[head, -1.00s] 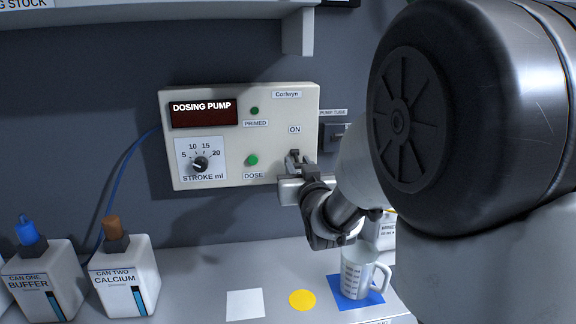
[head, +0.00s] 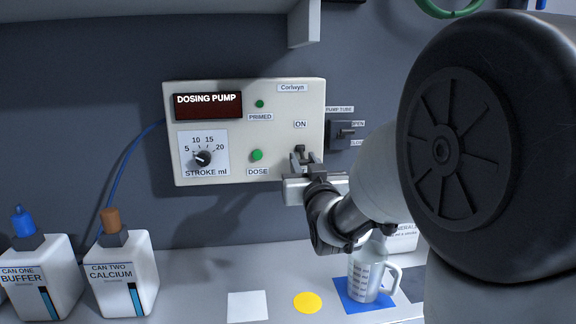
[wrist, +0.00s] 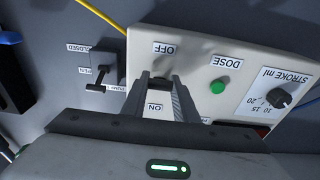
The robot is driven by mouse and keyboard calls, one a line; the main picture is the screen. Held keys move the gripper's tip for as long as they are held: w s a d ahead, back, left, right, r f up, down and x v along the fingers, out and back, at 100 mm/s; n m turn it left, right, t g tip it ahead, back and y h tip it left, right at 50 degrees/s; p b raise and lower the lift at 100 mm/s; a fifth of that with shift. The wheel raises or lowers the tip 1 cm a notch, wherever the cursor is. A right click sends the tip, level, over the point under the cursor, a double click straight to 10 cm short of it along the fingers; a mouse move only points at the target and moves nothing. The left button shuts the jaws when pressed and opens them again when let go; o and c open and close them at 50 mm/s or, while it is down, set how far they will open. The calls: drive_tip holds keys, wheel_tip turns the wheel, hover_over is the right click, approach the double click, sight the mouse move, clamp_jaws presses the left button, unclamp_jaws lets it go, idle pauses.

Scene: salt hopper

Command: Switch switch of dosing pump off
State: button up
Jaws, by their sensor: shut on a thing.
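The dosing pump (head: 225,148) is a cream wall panel with a dark display, a stroke dial and a green DOSE button; it also shows upside down in the wrist view (wrist: 200,66). Its switch (head: 300,149) is a small dark lever below the ON label. My gripper (head: 305,160) is at the panel's lower right, its two fingers shut on the lever. In the wrist view, my gripper (wrist: 161,85) has its fingers on either side of the switch, between the OFF and ON labels. The fingers hide most of the lever, and its exact tilt is unclear.
A pump tube valve (head: 342,134) with a dark handle is just right of the panel. Below, the bench holds two white cans (head: 120,278) (head: 42,283), a white square, a yellow disc and a measuring jug (head: 366,278) on a blue mat. A shelf overhangs above.

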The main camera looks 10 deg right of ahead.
drive_tip(key=o, duration=1.1)
drive_tip(key=shift+c, duration=0.2)
drive_tip(key=s+f+b, duration=0.2)
drive_tip(key=s+b, duration=0.7)
drive_tip(key=s, duration=0.8)
drive_tip(key=shift+s+b, duration=0.15)
drive_tip(key=shift+b, duration=0.25)
